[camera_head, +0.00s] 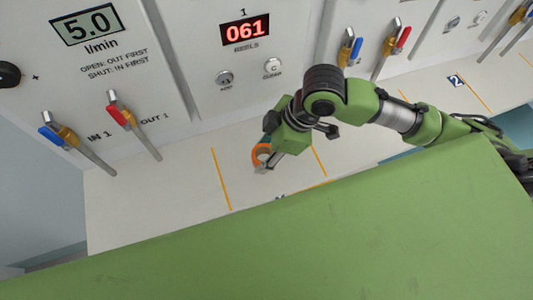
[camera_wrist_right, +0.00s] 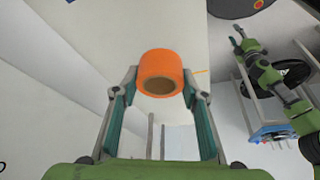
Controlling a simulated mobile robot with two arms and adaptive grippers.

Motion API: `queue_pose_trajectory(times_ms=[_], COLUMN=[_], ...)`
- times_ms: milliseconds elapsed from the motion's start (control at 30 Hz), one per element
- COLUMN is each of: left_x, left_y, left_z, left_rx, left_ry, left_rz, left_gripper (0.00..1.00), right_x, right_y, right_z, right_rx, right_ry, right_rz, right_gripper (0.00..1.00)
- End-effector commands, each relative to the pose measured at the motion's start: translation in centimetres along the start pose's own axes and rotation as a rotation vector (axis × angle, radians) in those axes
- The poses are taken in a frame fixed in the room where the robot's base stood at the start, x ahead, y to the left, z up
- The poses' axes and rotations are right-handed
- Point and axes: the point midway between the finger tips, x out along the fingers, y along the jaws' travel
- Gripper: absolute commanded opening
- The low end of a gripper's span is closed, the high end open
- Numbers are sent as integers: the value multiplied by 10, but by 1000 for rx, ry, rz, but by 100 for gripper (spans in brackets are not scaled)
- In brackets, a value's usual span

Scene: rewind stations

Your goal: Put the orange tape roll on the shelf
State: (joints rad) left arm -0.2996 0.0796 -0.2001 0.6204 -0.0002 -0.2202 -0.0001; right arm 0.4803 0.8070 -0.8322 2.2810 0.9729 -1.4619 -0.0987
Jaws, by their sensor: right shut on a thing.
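The orange tape roll (camera_head: 262,151) is at the tip of my right gripper (camera_head: 264,157) in the head view, partly hidden by the gripper. In the wrist view the orange tape roll (camera_wrist_right: 161,71) sits between the two fingers of my right gripper (camera_wrist_right: 160,92), which is shut on it. The pale shelf (camera_head: 180,190) runs below the panels, and the roll shows over it between two yellow lines. I cannot tell whether the roll touches the shelf. A green arm at the right of the wrist view may be my left one; its fingertips are too small to read.
Behind the shelf stand white panels (camera_head: 200,90) with a red display reading 061 (camera_head: 245,30). Valve handles (camera_head: 75,143) stick out at the left, others at upper right. A "2" label (camera_head: 456,80) marks the shelf farther right. The shelf left of the yellow lines is clear.

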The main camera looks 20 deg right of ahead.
Motion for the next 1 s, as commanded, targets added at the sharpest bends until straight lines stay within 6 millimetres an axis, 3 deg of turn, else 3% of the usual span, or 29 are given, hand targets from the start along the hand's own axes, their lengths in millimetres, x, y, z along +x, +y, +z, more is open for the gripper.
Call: queue_pose_trajectory(times_ms=[100, 367, 600, 933, 967, 1000], left_x=[-2, -4, -12, -11, -11, -11], left_y=[0, 0, 0, 0, 0, 0], left_z=[0, 0, -1, -1, -1, -1], left_rx=[0, 0, 0, 0, 0, 0], left_ry=[0, 0, 0, 0, 0, 0], left_rz=[0, 0, 0, 0, 0, 0], left_gripper=[40, 40, 40, 40, 40, 40], right_x=[17, 35, 61, 64, 64, 64], right_y=[16, 32, 32, 32, 32, 32], right_z=[10, 19, 30, 31, 31, 31], right_rx=[4, 1, 0, -1, -2, -2], right_ry=[-2, -1, 0, 0, 0, 0], right_rz=[-1, 0, 0, 1, 1, 1], right_gripper=[19, 19, 19, 19, 42, 53])
